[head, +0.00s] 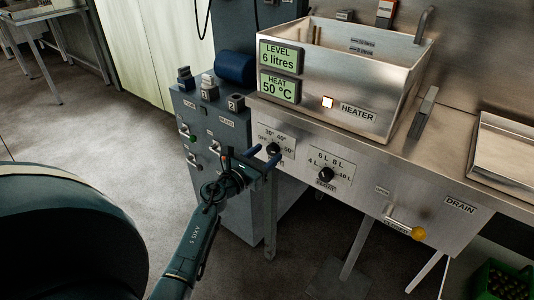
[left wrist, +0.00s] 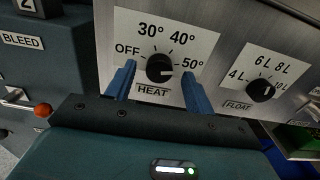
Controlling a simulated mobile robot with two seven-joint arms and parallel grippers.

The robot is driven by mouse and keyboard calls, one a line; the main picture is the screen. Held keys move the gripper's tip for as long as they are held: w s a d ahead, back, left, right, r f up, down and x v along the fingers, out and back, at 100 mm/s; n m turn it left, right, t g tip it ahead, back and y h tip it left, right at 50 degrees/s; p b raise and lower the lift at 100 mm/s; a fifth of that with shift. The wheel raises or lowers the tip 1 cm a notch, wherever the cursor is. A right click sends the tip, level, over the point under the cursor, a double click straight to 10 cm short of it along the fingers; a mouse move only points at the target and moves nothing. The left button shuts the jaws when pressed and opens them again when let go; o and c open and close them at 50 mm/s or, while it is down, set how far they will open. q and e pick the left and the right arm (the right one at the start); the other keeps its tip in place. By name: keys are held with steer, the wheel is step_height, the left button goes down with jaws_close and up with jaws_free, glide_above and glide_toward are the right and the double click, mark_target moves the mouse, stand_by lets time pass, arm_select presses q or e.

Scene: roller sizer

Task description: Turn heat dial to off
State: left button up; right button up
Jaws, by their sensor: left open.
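The black heat dial (head: 273,149) sits on its white scale plate on the front panel of the steel sink unit. In the left wrist view the dial (left wrist: 160,67) has OFF at its left, 30° and 40° above, and 50° at its right. Its pale pointer mark looks turned toward 50°. My left gripper (head: 264,156) is open, with its blue fingers pointing at the panel. In the left wrist view the fingers (left wrist: 160,78) stand on either side of the dial, apart from it. Whether the tips reach the panel is unclear. My right gripper is not seen.
The heat display (head: 279,89) reads 50 °C, the level display (head: 280,57) reads 6 litres, and the heater lamp (head: 328,102) is lit. The float dial (head: 325,175) is right of the heat dial. A dark cabinet (head: 215,128) with several valves stands close on the left.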

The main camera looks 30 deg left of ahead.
arm_select(q)
steer(key=shift+w, duration=0.65)
steer(key=shift+c, duration=0.4)
steer(key=c, duration=0.9)
